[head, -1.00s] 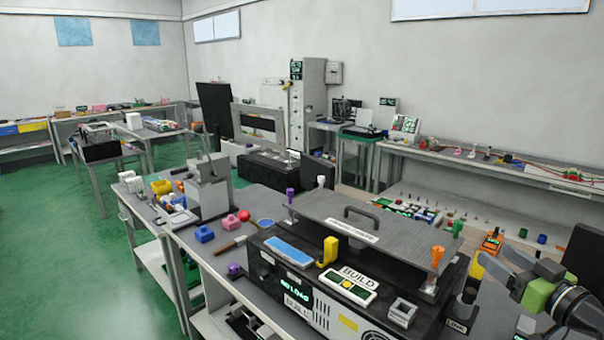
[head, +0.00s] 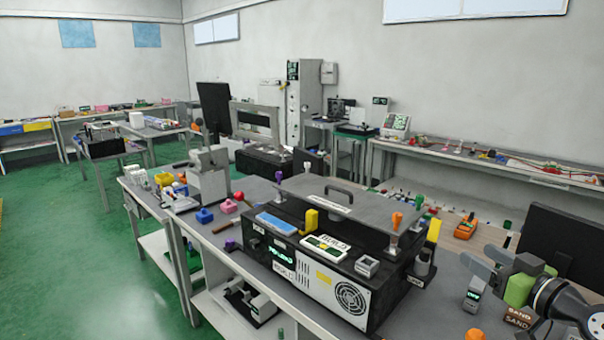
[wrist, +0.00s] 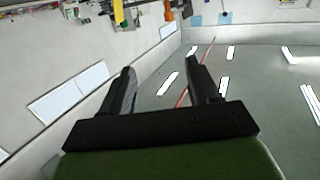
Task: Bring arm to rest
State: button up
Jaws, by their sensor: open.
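My arm shows at the right edge of the head view, with its green-and-black wrist. My gripper (head: 488,262) is open and empty, its grey fingers pointing left over the right part of the bench, to the right of the black machine (head: 350,300). In the wrist view my gripper (wrist: 162,78) shows two dark fingers spread apart with nothing between them. Behind them are a wall, windows and ceiling lights, tilted.
The machine carries a grey lid (head: 345,208) with a handle. A dark monitor (head: 565,245) stands close behind my arm. A small grey device (head: 473,294) and a sand label (head: 518,318) are near the gripper. Green floor (head: 90,260) is open at left.

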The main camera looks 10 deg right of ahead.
jog(key=w+a+f+n+g+y+b, duration=0.1)
jog(key=w+a+f+g+b, duration=0.2)
jog(key=a, duration=0.9)
jog(key=s+a+f+g+h+b, duration=0.1)
jog(key=s+a+f+g, duration=0.2)
jog(key=a, duration=0.3)
jog(key=s+a+f+g+b, duration=0.1)
jog(key=s+a+f+g, duration=0.1)
jog(key=s+a+f, duration=0.3)
jog(key=s+a+f+m+g+h+b, duration=0.2)
jog(key=s+f, duration=0.2)
jog(key=s, duration=0.4)
jog(key=s+a+f+m+g+h+b, duration=0.1)
jog(key=s+a+f+b, duration=0.25)
jog(key=s, duration=0.55)
notch_tip(320, 180, up, 14)
jog(key=p, duration=1.4)
jog(key=shift+w+d+f+p, duration=0.25)
jog(key=shift+w+d+p, duration=0.05)
jog(key=shift+d+p, duration=0.1)
